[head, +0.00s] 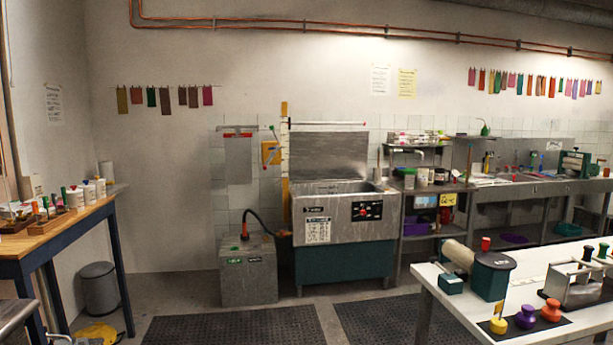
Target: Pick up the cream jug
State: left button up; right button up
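I cannot pick out a cream jug with certainty. Several small white or cream containers (76,197) stand on the wooden-topped table (70,222) at the left, too small to tell apart. More pale containers (422,177) stand on the metal shelf unit right of the steel machine. A cream cylinder (459,253) lies tilted by a dark green drum on the white table (430,274) at the right; it looks more like a roll than a jug. Neither of my grippers shows in the head view.
A steel machine (345,225) and a grey box (247,275) stand against the back wall. A grey bin (99,289) stands beside the left table. Dark floor mats (235,327) lie on the open floor between the tables. Yellow, purple and orange knobs (525,317) sit on the right table.

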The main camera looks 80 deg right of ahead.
aim_at(423, 174)
jog(key=z, duration=3.55)
jog(key=i+j+u, duration=0.4)
jog(key=i, duration=0.8)
jog(key=i+u, duration=0.4)
jog(key=i, duration=0.85)
jog(key=i+z, duration=0.2)
jog(key=i, duration=0.3)
jog(key=i+z, duration=0.2)
jog(key=i, duration=0.25)
jog(key=i+j+z, duration=0.2)
jog(key=i, duration=0.25)
jog(key=i+j+z, duration=0.2)
jog(key=i, duration=0.3)
jog(key=i+l+z, duration=0.15)
jog(key=i+z, duration=0.3)
jog(key=i, duration=0.75)
